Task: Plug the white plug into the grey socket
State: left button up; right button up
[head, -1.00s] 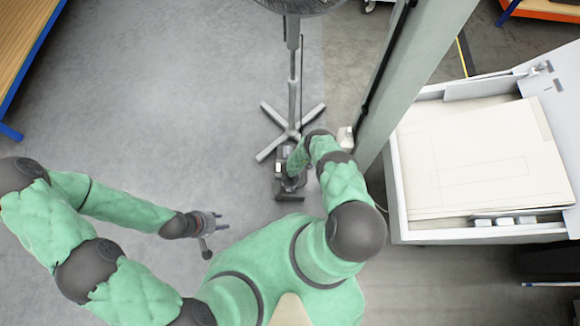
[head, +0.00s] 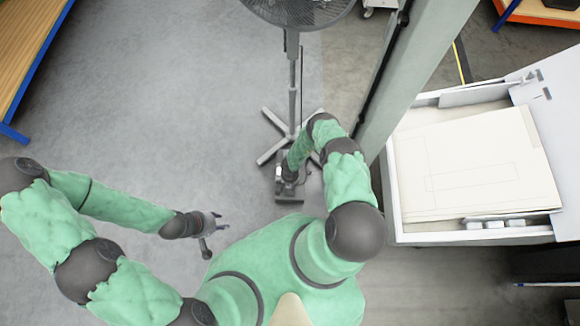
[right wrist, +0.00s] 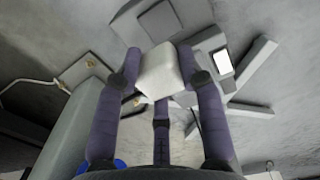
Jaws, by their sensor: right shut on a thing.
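The white plug (right wrist: 162,72) is a pale block in the right wrist view. My right gripper (right wrist: 160,82) is shut on it, with dark fingers around it. In the head view my right gripper (head: 288,180) is low over the floor, near the foot of the fan stand; the plug cannot be made out there. Just beyond the plug is a grey block with a square panel (right wrist: 160,22); I cannot tell for certain that it is the grey socket. Plug and block look apart. My left gripper (head: 217,231) is open and empty over bare floor.
A standing fan (head: 296,12) with crossed feet (head: 270,151) is just beyond my right gripper. A grey post (head: 425,75) and an open drawer (head: 397,190) holding flat boards (head: 470,165) are to the right.

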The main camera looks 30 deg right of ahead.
jog(key=o, duration=0.4)
grip_shut()
jog(key=shift+w+d+f+b, duration=0.25)
jog(key=shift+w+b, duration=0.1)
jog(key=shift+b, duration=0.55)
jog(key=shift+w+d+f+b, duration=0.1)
jog(key=shift+w+d+b, duration=0.45)
jog(key=shift+w+d, duration=0.55)
jog(key=shift+w+d+f+b, duration=0.1)
jog(key=shift+w+d+b, duration=0.55)
jog(key=shift+w, duration=0.85)
jog(key=shift+w+d+b, duration=0.5)
jog(key=shift+w+d, duration=0.4)
jog(key=shift+w, duration=0.4)
jog(key=shift+f, duration=0.1)
jog(key=shift+f, duration=2.3)
